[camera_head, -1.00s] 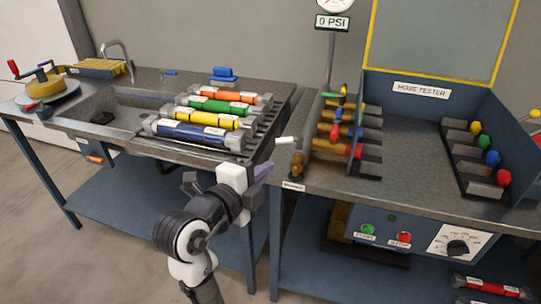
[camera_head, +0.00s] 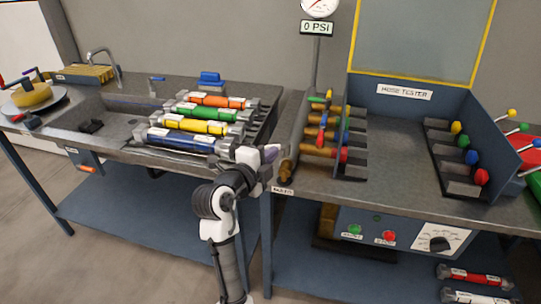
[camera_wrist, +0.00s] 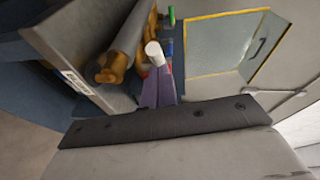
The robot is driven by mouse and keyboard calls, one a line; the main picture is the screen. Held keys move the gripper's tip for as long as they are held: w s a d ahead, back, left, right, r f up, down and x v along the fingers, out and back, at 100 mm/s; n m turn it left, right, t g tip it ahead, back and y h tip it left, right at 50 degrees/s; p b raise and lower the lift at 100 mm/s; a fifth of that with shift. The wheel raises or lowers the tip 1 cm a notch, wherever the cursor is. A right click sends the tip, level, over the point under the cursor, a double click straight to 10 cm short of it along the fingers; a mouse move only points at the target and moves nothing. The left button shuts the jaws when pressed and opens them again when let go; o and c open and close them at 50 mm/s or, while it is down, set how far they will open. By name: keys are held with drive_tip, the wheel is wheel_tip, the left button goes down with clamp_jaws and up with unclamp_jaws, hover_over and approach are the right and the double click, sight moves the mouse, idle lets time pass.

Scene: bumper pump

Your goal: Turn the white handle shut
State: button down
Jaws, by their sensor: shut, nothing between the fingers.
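The white handle (camera_wrist: 154,52) shows in the wrist view as a short white cylinder just beyond my fingertips. It is by the brass valve (camera_head: 286,169) at the left front corner of the hose tester bench, which also shows in the wrist view (camera_wrist: 108,68). My gripper (camera_head: 272,153) is shut and empty, its purple fingers (camera_wrist: 158,90) pointing at the handle. Contact between fingertips and handle cannot be told. In the head view the handle is not clearly visible, with my gripper beside the valve.
The hose tester bench (camera_head: 400,165) carries brass fittings with coloured handles. The sink bench (camera_head: 110,85) on the left holds several coloured cylinders in a rack. A gauge sign (camera_head: 317,28) reads 0 PSI. A gap separates the benches at the front.

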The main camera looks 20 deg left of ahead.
drive_tip(key=shift+a+m+h+b, duration=0.2)
drive_tip(key=shift+m+h+b, duration=0.1)
drive_tip(key=shift+h+b, duration=0.4)
drive_tip(key=shift+w+a+f+b, duration=0.1)
drive_tip(key=shift+a+b, duration=0.05)
drive_tip(key=shift+b, duration=0.45)
drive_tip(key=shift+w+a+m+g+h+b, duration=0.4)
drive_tip(key=shift+m+h+b, duration=0.35)
drive_tip(key=shift+b, duration=0.6)
drive_tip(key=shift+w+a+m+g+h+b, duration=0.3)
drive_tip(key=shift+m+g+h+b, duration=0.25)
drive_tip(key=shift+h+b, duration=0.6)
drive_tip(key=shift+w+a+m+g+h+b, duration=0.3)
drive_tip(key=shift+m+h+b, duration=0.35)
drive_tip(key=shift+b, duration=0.95)
drive_tip(key=shift+a, duration=0.1)
drive_tip(key=shift+s, duration=0.15)
